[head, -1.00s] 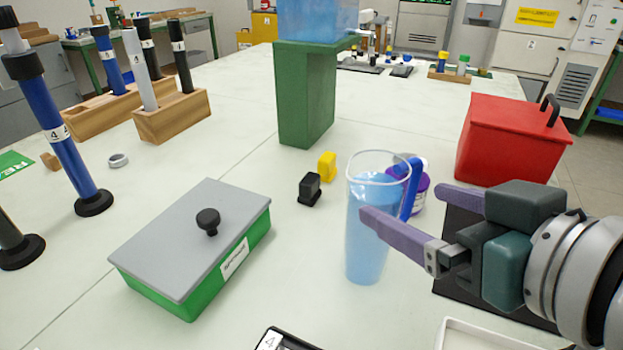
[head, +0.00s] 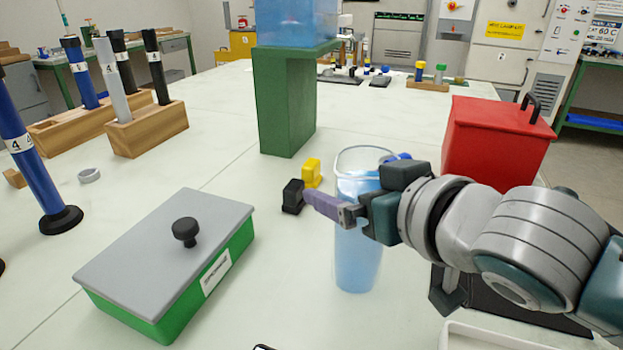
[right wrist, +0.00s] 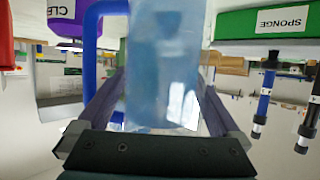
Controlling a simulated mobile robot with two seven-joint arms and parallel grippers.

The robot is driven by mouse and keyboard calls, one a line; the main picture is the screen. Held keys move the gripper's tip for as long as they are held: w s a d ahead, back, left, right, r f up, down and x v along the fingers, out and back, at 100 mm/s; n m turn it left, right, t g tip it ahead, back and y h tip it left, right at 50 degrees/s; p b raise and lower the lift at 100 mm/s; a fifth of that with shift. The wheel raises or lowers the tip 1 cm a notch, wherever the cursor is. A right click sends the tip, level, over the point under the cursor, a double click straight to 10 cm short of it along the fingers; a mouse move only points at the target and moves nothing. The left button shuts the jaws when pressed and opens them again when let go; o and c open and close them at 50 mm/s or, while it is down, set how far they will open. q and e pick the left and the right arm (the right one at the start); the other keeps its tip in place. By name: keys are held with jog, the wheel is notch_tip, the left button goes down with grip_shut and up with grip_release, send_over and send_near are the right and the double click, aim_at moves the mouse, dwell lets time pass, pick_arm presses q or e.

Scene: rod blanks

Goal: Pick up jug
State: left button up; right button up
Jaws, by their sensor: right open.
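The jug (head: 358,255) is a tall clear vessel of blue liquid with a blue handle, upright on the table right of centre in the head view. My right gripper (head: 338,192) reaches it from the right, one finger passing in front of its upper part; the other finger is hidden. In the right wrist view the jug (right wrist: 165,70) stands between the two open fingers of my right gripper (right wrist: 162,95), and its blue handle (right wrist: 90,60) is on the left. I cannot tell whether either finger touches it. My left gripper is out of view.
A green box with a grey lid (head: 165,245) lies to the left. Black (head: 292,197) and yellow (head: 312,172) blocks stand close behind the fingertip. A red box (head: 495,145) is at the right, and a green stand (head: 285,105) with a blue tank is behind.

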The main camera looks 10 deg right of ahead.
grip_shut()
dwell(0.8)
